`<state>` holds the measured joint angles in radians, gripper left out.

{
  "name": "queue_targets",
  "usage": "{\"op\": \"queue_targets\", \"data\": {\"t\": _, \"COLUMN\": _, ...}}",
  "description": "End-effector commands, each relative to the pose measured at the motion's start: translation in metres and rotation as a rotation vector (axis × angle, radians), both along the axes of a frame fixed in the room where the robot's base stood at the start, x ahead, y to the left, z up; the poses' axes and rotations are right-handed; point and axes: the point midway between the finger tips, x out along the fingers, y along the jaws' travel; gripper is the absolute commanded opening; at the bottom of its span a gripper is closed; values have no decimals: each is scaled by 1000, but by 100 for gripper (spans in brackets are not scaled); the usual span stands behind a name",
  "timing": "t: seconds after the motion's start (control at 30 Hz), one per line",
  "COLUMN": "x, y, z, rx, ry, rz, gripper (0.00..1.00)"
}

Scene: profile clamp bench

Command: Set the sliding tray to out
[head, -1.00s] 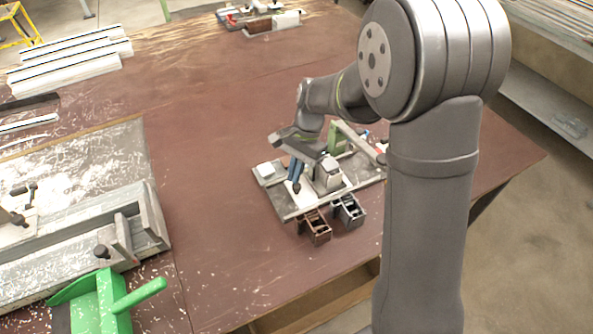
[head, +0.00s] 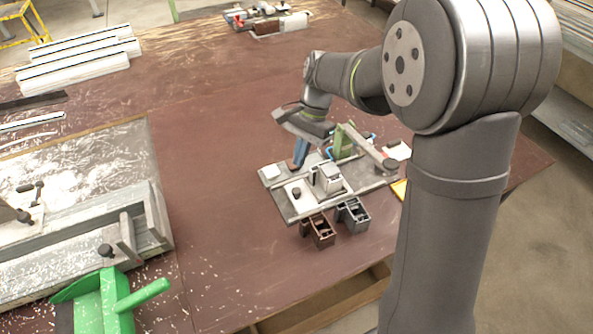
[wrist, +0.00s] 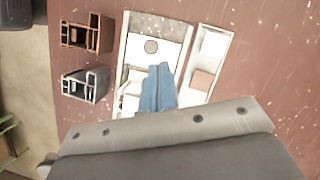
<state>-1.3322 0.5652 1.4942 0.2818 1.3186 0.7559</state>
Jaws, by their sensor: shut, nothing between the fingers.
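A grey fixture plate (head: 290,212) lies on the brown bench. On it sits a white plate with a dark round knob (head: 297,192); I take this plate for the sliding tray, but cannot be sure. The knob also shows in the wrist view (wrist: 151,46), where the white plate (wrist: 138,62) lies inside a pale frame. My gripper (head: 299,153) has blue fingers, shut and empty, behind the knob and apart from it. In the wrist view my fingertips (wrist: 159,68) are below the knob and hide part of the white plate.
A brown bin (head: 320,231) and a grey bin (head: 353,215) stand at the fixture's front edge. A grey block (head: 326,180) and a green upright part (head: 344,140) rise from the fixture. A long channel (wrist: 216,67) holds a white and a pinkish block. Bare bench lies left.

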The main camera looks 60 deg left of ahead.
Motion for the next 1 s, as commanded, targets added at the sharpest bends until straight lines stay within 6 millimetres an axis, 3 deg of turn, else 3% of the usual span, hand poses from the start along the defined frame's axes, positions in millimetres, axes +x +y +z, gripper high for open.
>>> {"op": "queue_targets", "data": {"t": 0.2, "x": 8, "y": 5, "z": 26, "rx": 10, "ry": -3, "rz": -1, "gripper": 0}}
{"op": "queue_targets", "data": {"t": 0.47, "x": 27, "y": -4, "z": 21, "rx": 38, "ry": -107, "rz": -1, "gripper": 0}}
{"op": "queue_targets", "data": {"t": 1.0, "x": 8, "y": -13, "z": -60, "rx": 36, "ry": -103, "rz": -2, "gripper": 0}}
